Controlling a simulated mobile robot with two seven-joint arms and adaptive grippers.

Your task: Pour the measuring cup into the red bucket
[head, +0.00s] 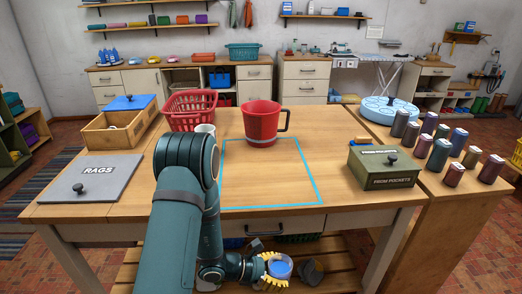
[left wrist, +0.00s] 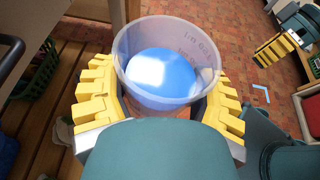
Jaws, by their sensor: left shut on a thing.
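The measuring cup (left wrist: 205,55) is a clear tub with faint markings and blue contents; it also shows in the head view (head: 280,268). My left gripper (left wrist: 160,100) is shut on it, with yellow fingers on both sides. In the head view, my left gripper (head: 277,270) holds it low, in front of the table's near edge and below its top. The red bucket (head: 261,124) stands upright on the table, handle to the right, well beyond the cup. My right gripper (left wrist: 293,58) shows at the right of the left wrist view, apparently open and empty, partly cut off.
A blue tape outline (head: 318,190) marks clear table in front of the bucket. A red basket (head: 190,108) and white mug (head: 205,129) stand left of the bucket. A green box (head: 385,168) sits right. A grey RAGS lid (head: 92,178) lies left. Several spools stand far right.

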